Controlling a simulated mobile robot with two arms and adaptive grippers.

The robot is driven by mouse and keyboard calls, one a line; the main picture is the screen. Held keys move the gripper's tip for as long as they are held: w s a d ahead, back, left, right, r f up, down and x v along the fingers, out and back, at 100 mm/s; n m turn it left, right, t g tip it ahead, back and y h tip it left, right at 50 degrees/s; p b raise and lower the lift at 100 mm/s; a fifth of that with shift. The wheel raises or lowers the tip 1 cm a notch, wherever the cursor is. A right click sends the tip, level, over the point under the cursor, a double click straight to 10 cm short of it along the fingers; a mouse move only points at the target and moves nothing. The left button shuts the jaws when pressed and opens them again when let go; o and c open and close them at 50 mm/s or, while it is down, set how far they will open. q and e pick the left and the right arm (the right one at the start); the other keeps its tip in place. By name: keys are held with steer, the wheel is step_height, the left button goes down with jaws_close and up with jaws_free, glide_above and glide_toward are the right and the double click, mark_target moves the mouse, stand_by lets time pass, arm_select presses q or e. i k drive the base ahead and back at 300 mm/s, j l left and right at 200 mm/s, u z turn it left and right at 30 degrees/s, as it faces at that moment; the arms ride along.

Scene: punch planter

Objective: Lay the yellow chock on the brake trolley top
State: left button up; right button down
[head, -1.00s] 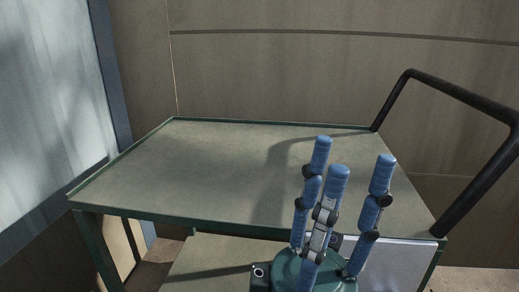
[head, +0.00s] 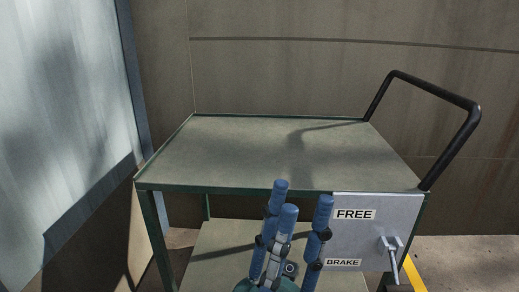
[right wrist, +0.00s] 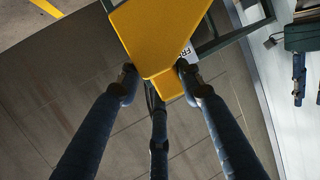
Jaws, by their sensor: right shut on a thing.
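The yellow chock (right wrist: 165,35) fills the upper middle of the right wrist view. My right gripper (right wrist: 158,80) is shut on it, with fingers at both sides. The chock and right gripper do not show in the head view. The brake trolley top (head: 230,155) is a flat, empty grey-green surface with a dark green rim. My left gripper (head: 300,202) is in front of the trolley's near edge, blue fingers pointing up and spread, with nothing between them. It also shows at the right of the right wrist view (right wrist: 299,75).
A grey panel (head: 370,215) marked FREE and BRAKE, with a lever (head: 391,250), is on the trolley's near side. A black handle (head: 440,95) rises at its right end. A lower shelf (head: 225,255) is below the top. Walls stand behind and left.

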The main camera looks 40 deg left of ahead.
mark_target(227, 157)
steer(key=l+u, duration=0.15)
steer(key=u, duration=0.25)
steer(key=i+l+u, duration=0.1)
steer(key=u, duration=0.25)
steer(key=l+u, duration=0.4)
steer(key=i+j, duration=0.05)
steer(key=j, duration=0.05)
